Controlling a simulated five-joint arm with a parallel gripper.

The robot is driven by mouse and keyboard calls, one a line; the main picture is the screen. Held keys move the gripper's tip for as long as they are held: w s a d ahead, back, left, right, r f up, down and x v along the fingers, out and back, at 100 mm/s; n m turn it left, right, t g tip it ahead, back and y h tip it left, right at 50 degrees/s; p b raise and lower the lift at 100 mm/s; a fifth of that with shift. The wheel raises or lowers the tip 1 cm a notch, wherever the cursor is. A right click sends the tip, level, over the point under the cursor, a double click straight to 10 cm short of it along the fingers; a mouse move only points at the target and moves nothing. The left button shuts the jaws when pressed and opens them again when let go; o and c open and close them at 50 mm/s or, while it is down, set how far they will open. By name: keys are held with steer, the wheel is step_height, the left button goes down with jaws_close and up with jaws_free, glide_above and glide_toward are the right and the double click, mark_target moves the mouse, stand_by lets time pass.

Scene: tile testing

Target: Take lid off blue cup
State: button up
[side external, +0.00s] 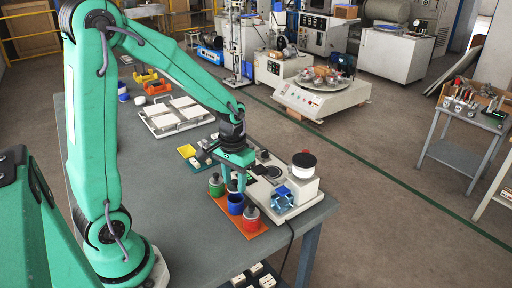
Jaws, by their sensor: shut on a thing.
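A blue cup (236,206) stands on an orange tray (256,233) near the front right edge of the table. A green cup (216,190) with a dark grey lid stands behind it to the left, and a red cup (251,221) with a grey lid stands in front to the right. My gripper (235,186) points down directly above the blue cup, shut on the blue cup's lid. The lid is mostly hidden by the fingers, and I cannot tell whether it still touches the cup's rim.
The grey table is bare at the front left of the cups.

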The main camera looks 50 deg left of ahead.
steer(key=s+d+r, duration=0.4)
steer(key=d+r, duration=0.3)
steer(key=d, duration=0.4)
steer(key=shift+r, duration=0.25)
stand_by(0.3)
steer(key=w+a+n, duration=0.1)
steer(key=a+n, duration=0.2)
steer(key=a, duration=0.1)
steer(key=w+a+f+n, duration=0.1)
steer(key=w+a+n, duration=0.1)
steer(key=a, duration=0.2)
steer(key=w+a+f+n, duration=0.1)
steer(key=w+a+n, duration=0.1)
steer(key=a+n, duration=0.1)
steer(key=shift+a+f+n, duration=0.25)
steer(key=shift+a+n, duration=0.05)
steer(key=shift+a, duration=0.55)
steer(key=a+f+n, duration=0.3)
steer(key=a+n, duration=0.5)
steer(key=a, duration=0.7)
steer(key=shift+s+d+f, duration=0.1)
steer(key=shift+s+f, duration=0.05)
steer(key=shift+f, duration=0.95)
steer(key=shift+s+f, duration=0.15)
steer(key=shift+f, duration=1)
steer(key=shift+s+d+f, duration=0.1)
steer(key=shift+s+f, duration=0.05)
steer(key=shift+f, duration=0.95)
steer(key=shift+f, duration=0.15)
steer(key=shift+f, duration=1.7)
